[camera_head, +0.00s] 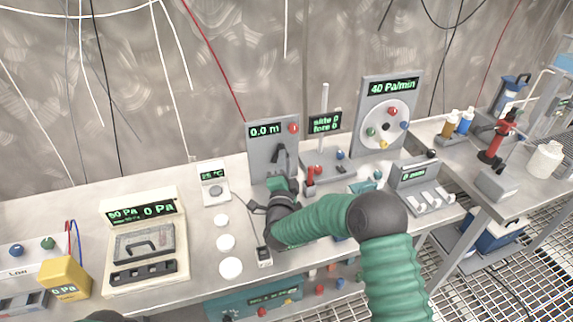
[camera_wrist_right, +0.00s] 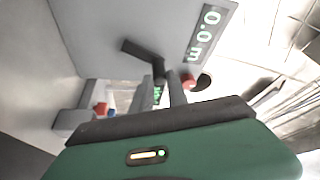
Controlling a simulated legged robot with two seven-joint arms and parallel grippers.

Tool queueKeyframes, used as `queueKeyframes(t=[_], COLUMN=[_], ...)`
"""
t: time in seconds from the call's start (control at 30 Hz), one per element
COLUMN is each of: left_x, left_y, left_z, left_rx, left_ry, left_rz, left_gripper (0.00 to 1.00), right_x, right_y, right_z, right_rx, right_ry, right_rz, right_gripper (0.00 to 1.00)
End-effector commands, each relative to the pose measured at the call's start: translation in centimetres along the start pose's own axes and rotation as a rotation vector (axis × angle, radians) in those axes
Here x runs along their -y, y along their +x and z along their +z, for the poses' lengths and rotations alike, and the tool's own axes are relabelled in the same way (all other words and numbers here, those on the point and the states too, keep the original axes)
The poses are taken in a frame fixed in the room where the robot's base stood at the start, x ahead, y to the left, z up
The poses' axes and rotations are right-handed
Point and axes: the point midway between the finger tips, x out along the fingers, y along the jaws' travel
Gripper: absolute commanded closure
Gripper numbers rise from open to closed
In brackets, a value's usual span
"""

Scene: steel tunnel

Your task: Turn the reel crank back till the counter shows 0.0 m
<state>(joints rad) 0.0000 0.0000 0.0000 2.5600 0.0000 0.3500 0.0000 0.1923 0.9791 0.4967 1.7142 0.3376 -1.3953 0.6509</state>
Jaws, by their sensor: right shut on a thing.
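The reel unit is an upright grey panel (camera_head: 258,157) in the middle of the bench, with a green counter (camera_head: 265,131) reading 0.0 m and a red knob (camera_head: 293,128). Its dark crank (camera_head: 279,154) is on the panel's front. In the right wrist view, the crank arm (camera_wrist_right: 142,62) slants from the panel, and the counter (camera_wrist_right: 205,33) reads 0.0 m sideways. My right gripper (camera_head: 280,177) is at the crank, shut on its handle; its fingers (camera_wrist_right: 168,88) partly hide the grip.
Right of the reel stand a slider post (camera_head: 325,120) and a dial panel (camera_head: 402,80) reading 40 Pa/min. A small °C display (camera_head: 213,180) and white discs (camera_head: 226,242) lie to the left. A pressure box (camera_head: 145,215) stands further left.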

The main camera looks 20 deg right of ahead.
Motion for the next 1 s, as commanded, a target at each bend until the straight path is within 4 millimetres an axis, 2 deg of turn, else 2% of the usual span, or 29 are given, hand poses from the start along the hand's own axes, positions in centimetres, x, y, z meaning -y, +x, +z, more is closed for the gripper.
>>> queueKeyframes(t=[0.03, 0.47, 0.5, 0.67, 1.0], left_x=[0.0, 0.0, 0.0, 0.0, 0.0], left_y=[0.16, 0.2, 0.2, 0.19, 0.09], left_z=[0.04, 0.04, 0.04, 0.04, 0.02], left_rx=[0.0, 0.0, 0.0, 0.0, 0.0], left_ry=[0.0, 0.0, 0.0, 0.0, 0.0], left_rz=[0.0, 0.0, 0.0, 0.0, 0.0], left_gripper=[0.64, 0.64, 0.64, 0.64, 0.64], right_x=[-0.43, -0.52, -0.53, -0.39, 0.23], right_y=[-0.28, -0.35, -0.36, -0.29, -0.11], right_z=[0.49, 0.6, 0.61, 0.47, 0.1], right_rx=[0.011, 0.014, 0.014, 0.011, 0.005], right_ry=[-0.007, -0.017, -0.017, -0.016, -0.016], right_rz=[0.006, 0.006, 0.006, 0.003, -0.003], right_gripper=[1.0, 1.0, 0.8, 0.59, 0.59])
